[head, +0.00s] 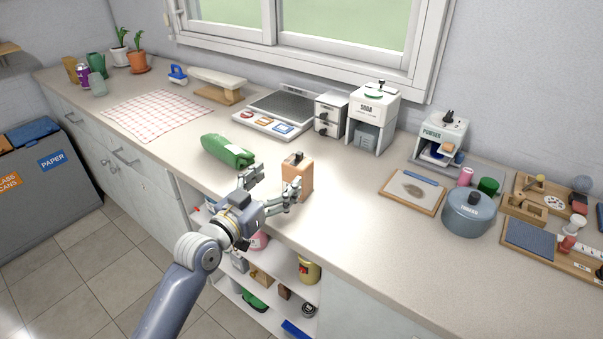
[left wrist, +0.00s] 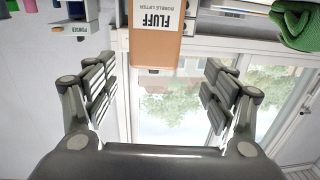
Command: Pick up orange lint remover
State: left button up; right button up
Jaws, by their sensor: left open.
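The orange lint remover (head: 297,178) is a box-like orange block with a dark top piece, standing upright near the counter's front edge. In the left wrist view it appears upside down at top centre, with a white label (left wrist: 158,18) reading "FLUFF BOBBLE LIFTER". My left gripper (head: 272,187) is open at the counter's front edge, just in front of the lint remover. In the left wrist view the box shows between the two spread fingers (left wrist: 160,75); the fingers do not close on it. I cannot tell how deep it sits between them. My right gripper is not in view.
A green bundle (head: 228,151) lies left of the lint remover; a scale (head: 278,110) and the soda dispenser (head: 373,110) stand behind. A framed board (head: 412,192) and a blue-grey pot (head: 470,212) are to the right. Open shelves (head: 270,280) lie below the edge.

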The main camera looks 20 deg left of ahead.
aim_at(298, 164)
pick_arm(q)
jog(key=x, duration=0.3)
jog(key=shift+w+d+r, duration=0.1)
jog(key=shift+w+d, duration=0.05)
jog(key=shift+w+d+p, duration=0.15)
jog(key=shift+w+p, duration=0.15)
jog(key=shift+p, duration=0.05)
jog(key=x, duration=0.3)
jog(key=shift+w+d+p, duration=0.1)
jog(key=shift+d+p, duration=0.2)
jog(key=shift+p, duration=0.05)
jog(key=shift+w+d, duration=0.1)
jog(key=shift+w, duration=0.4)
jog(key=shift+c, duration=1.4)
jog(key=c, duration=0.9)
jog(key=shift+o, duration=0.2)
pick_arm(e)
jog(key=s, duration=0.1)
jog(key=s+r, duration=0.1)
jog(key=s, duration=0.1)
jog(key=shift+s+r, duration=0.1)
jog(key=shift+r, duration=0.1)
